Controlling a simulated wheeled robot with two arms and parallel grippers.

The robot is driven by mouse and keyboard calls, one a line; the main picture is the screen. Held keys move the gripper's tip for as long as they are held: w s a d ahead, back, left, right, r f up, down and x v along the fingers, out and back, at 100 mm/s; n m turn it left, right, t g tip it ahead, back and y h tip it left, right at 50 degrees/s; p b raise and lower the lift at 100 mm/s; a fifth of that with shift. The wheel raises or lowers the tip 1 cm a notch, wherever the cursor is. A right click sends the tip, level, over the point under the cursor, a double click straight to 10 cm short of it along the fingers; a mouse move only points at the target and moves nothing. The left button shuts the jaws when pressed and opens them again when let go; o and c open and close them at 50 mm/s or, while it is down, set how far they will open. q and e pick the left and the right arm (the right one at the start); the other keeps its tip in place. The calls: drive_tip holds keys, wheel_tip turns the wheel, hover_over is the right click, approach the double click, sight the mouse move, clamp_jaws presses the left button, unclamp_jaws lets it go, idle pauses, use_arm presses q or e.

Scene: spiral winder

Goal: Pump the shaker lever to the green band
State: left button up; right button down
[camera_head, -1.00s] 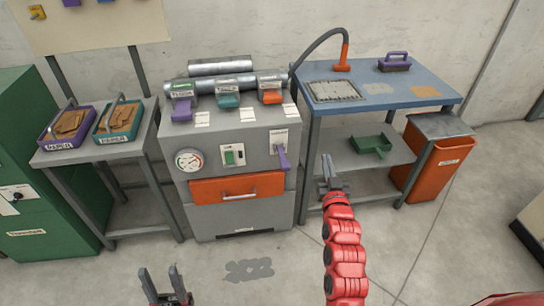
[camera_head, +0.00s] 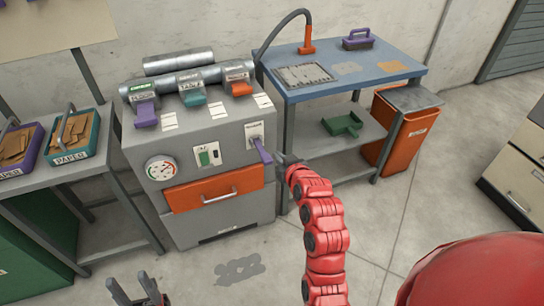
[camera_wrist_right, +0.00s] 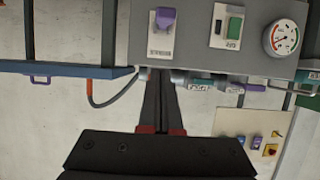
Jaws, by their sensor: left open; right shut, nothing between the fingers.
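The purple shaker lever (camera_head: 262,150) sticks out and slopes down from a white plate on the right of the grey machine's front. It also shows in the right wrist view (camera_wrist_right: 165,18), where the picture is upside down. A round gauge (camera_head: 161,168) with red and green marks is on the machine's left; its needle is too small to read. It also shows in the right wrist view (camera_wrist_right: 285,38). My right gripper (camera_head: 284,160) is shut and empty, just right of the lever, seemingly apart from it. My left gripper (camera_head: 140,291) is open and empty, low before the machine.
A green switch (camera_head: 208,155) sits between gauge and lever, above an orange drawer (camera_head: 213,189). A blue-topped bench (camera_head: 345,68) and an orange bin (camera_head: 392,135) stand to the right. A side table (camera_head: 70,178) with paper trays stands left.

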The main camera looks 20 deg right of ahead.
drive_tip(key=p, duration=0.1)
hover_over(270, 160)
wheel_tip(270, 160, down, 3)
drive_tip(key=shift+a+f, duration=0.1)
wheel_tip(270, 160, down, 3)
drive_tip(key=shift+w+f, duration=0.1)
drive_tip(key=shift+f, duration=0.55)
drive_tip(key=shift+s+f+b, duration=0.25)
drive_tip(key=shift+f+b, duration=0.4)
drive_tip(key=shift+b, duration=0.4)
wheel_tip(270, 160, down, 8)
drive_tip(key=t+b, duration=0.7)
drive_tip(key=b, duration=1.9)
drive_tip(key=shift+r+b, duration=0.2)
drive_tip(key=shift+b, duration=0.2)
drive_tip(key=shift+s+r, duration=0.1)
drive_tip(key=shift+s, duration=0.05)
